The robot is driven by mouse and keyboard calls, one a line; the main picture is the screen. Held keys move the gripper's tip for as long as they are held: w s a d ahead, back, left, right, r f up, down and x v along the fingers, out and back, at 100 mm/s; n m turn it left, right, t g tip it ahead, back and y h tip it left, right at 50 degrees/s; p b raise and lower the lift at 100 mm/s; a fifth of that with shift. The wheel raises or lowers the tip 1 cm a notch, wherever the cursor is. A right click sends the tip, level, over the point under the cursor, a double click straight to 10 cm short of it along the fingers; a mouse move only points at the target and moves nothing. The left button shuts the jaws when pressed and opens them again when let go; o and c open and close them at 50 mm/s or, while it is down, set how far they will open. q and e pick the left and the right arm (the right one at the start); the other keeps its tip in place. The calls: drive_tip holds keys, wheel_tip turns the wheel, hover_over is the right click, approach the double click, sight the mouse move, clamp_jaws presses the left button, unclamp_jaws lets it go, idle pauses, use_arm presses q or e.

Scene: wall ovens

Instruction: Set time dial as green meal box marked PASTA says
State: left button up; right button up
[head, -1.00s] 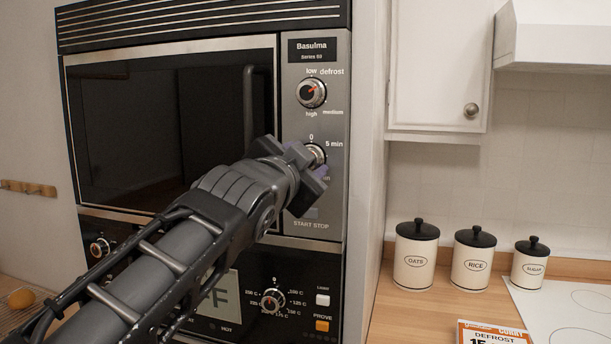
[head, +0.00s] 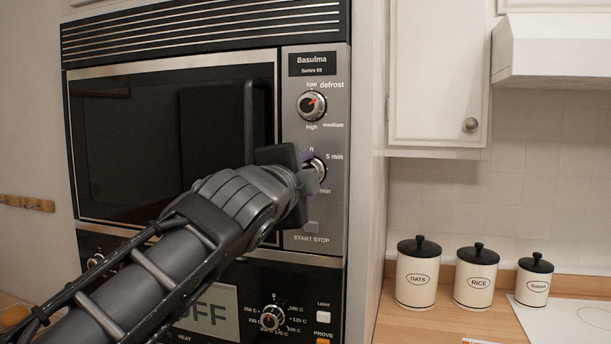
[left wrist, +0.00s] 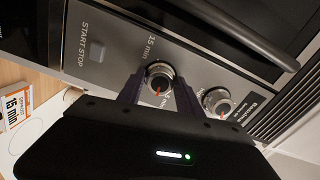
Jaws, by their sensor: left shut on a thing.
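The time dial (head: 318,171) is the lower knob on the upper oven's steel panel, partly hidden by my left gripper (head: 306,172). In the head view the labels 0 and 5 min show around it. In the left wrist view the dial (left wrist: 160,75) sits between the two fingers of my left gripper (left wrist: 159,84), which is shut on it. An orange mark on its face points down in that picture, away from the 15 min label above it. No green PASTA box is in view. My right gripper is not in view.
The defrost dial (head: 312,105) is just above, and the START STOP button (head: 311,228) below. The lower oven has another dial (head: 273,317). An orange-and-white DEFROST 15 min box (left wrist: 15,105) lies on the counter, with canisters (head: 417,275) behind.

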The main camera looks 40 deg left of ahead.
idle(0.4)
use_arm(q)
drive_tip(key=o, duration=1.4)
drive_tip(key=shift+c, duration=0.2)
drive_tip(key=b+v, duration=0.1)
drive_tip(key=v, duration=0.6)
drive_tip(key=shift+s+d, duration=0.15)
drive_tip(key=shift+s, duration=0.2)
